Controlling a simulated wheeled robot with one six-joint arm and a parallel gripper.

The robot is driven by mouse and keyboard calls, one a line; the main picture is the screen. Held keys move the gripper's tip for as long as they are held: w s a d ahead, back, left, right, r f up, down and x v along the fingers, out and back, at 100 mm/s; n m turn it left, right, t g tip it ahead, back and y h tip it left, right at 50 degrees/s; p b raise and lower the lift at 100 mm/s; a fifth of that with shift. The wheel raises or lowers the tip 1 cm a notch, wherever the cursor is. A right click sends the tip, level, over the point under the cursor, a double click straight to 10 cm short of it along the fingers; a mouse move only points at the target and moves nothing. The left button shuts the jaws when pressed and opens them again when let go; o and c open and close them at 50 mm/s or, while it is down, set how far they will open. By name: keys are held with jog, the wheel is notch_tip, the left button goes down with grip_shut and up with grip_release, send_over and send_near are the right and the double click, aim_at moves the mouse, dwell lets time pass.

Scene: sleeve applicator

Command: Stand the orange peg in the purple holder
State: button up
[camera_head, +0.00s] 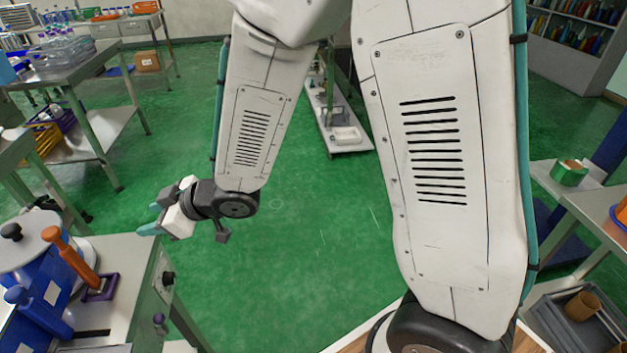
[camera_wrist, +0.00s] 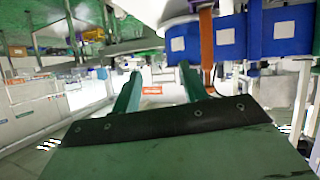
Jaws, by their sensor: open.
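The orange peg (camera_head: 72,260) is at the lower left in the head view, with a wider head at its top. Its lower end appears to sit inside the square purple holder (camera_head: 112,290) on the grey machine top. It slants in the picture much as the blue parts beside it do, and looks upright. The peg also shows in the wrist view (camera_wrist: 207,55), beside the blue parts, in an upside-down picture. My gripper (camera_head: 154,213) is open and empty, beyond the machine and apart from the peg. Its teal fingers also show in the wrist view (camera_wrist: 158,82), with nothing between them.
Blue clamp-like parts (camera_head: 45,318) and a round white lid with a black knob (camera_head: 28,250) stand close left of the peg. The machine's side carries dark knobs (camera_head: 168,278). Benches (camera_head: 75,70) stand at the upper left. Green floor (camera_head: 290,240) is clear right of my gripper.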

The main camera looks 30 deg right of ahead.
jog(key=s+d+r+m+h, duration=0.1)
jog(key=d+r+m+h, duration=0.3)
jog(key=d, duration=0.6)
jog(key=s+d+r+m+h, duration=0.1)
jog(key=d+r+m+h, duration=0.3)
jog(key=d, duration=0.7)
jog(key=s+d+r+m+g+h, duration=0.1)
jog(key=s+d+r+m+g, duration=0.1)
jog(key=s, duration=1)
jog(key=s+d+r+m+g+h, duration=0.1)
jog(key=s+d+r+g, duration=0.3)
jog(key=s, duration=0.8)
jog(key=shift+d+m+g, duration=0.3)
jog(key=shift+d+m, duration=0.2)
jog(key=shift+d, duration=0.4)
jog(key=shift+r, duration=0.1)
